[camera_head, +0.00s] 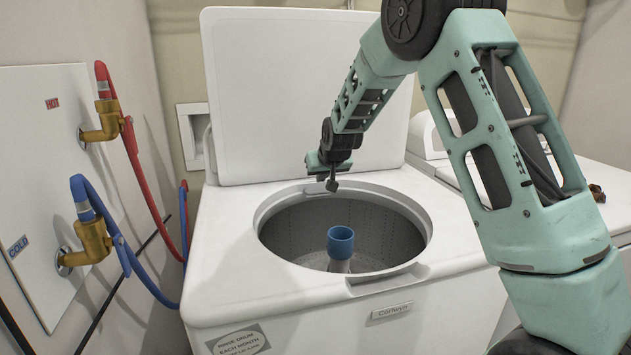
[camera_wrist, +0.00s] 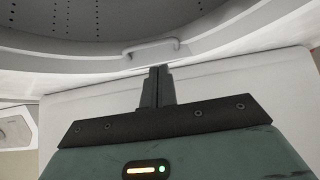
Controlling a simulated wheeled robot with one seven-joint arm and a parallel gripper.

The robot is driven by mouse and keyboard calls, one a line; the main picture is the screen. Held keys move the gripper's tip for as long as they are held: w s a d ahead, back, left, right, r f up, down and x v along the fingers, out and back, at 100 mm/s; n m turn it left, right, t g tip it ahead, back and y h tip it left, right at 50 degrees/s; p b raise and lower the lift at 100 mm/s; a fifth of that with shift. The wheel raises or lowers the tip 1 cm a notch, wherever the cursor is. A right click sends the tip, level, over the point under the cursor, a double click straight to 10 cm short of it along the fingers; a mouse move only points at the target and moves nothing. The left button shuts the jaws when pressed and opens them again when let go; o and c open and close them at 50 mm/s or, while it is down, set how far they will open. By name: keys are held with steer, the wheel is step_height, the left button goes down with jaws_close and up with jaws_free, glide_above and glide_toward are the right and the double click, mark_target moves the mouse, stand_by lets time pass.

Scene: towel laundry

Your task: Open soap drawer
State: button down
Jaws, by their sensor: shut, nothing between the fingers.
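The white top-loading washer (camera_head: 265,300) stands with its lid (camera_head: 290,90) raised and its round drum opening showing. My gripper (camera_head: 332,184) hangs above the back rim of the opening, in front of the lid. It is shut and empty; its fingers (camera_wrist: 157,72) press together in the wrist view. A slim pale handle (camera_wrist: 150,47) lies on the rim just beyond the fingertips in that view, and may belong to the soap drawer. I cannot tell whether the fingers touch it. No drawer is plainly visible in the head view, where my gripper covers part of the back rim.
A blue-topped agitator (camera_head: 340,242) stands inside the drum. Red (camera_head: 133,150) and blue (camera_head: 100,205) hoses with brass taps are on the left wall. A second white machine (camera_head: 600,190) stands at the right, partly behind my arm.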

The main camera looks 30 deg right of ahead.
mark_target(317, 186)
steer(key=x, duration=0.7)
steer(key=shift+w+d+f, duration=0.1)
steer(key=shift+f, duration=0.1)
